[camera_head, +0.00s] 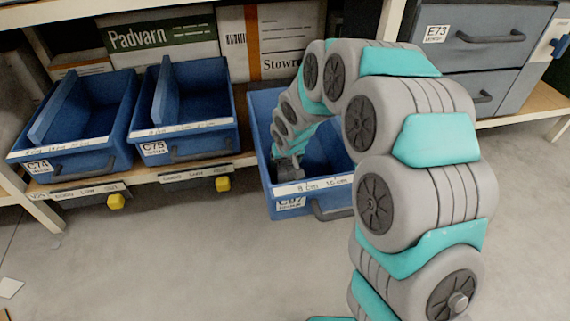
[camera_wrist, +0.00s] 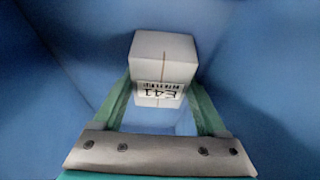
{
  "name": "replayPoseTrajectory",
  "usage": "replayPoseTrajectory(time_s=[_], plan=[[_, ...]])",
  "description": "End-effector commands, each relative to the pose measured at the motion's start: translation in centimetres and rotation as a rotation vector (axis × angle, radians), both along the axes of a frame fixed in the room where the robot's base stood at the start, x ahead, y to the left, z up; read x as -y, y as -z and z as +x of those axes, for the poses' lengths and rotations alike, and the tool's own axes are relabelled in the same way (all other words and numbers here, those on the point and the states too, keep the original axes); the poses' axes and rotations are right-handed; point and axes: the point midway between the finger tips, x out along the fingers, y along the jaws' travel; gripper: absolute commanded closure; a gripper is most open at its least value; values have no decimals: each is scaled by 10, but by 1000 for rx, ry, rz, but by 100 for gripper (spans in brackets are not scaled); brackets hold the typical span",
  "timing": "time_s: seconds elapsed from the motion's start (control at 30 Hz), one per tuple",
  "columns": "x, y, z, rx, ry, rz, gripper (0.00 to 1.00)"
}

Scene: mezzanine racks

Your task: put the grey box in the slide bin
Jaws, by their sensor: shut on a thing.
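The grey box (camera_wrist: 165,52), pale and labelled E41, is between the green fingers of my gripper (camera_wrist: 161,92) in the wrist view. The fingers are shut on its sides. Blue walls surround it in that view. In the head view my arm reaches down into the blue slide bin (camera_head: 331,196), labelled C97, which sticks out in front of the shelf. My gripper (camera_head: 289,168) is inside this bin, near its front left wall. The box cannot be made out in the head view. Whether it touches the bin floor cannot be told.
Blue bins C74 (camera_head: 68,150) and C75 (camera_head: 184,143) stand on the shelf to the left, each with a tilted blue divider. Cartons stand behind them. A grey drawer unit (camera_head: 492,40) is at the right. The floor in front (camera_head: 190,260) is mostly clear.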

Motion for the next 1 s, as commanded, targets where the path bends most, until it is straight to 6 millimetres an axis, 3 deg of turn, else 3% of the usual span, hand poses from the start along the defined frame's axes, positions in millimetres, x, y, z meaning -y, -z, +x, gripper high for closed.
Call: replayPoseTrajectory(time_s=[0.33,0.37,0.57,1.0], plan=[[0,3,0,1,0,0,93],[0,2,0,1,0,0,22],[0,2,1,1,0,0,0],[0,-6,-1,3,0,2,0]])
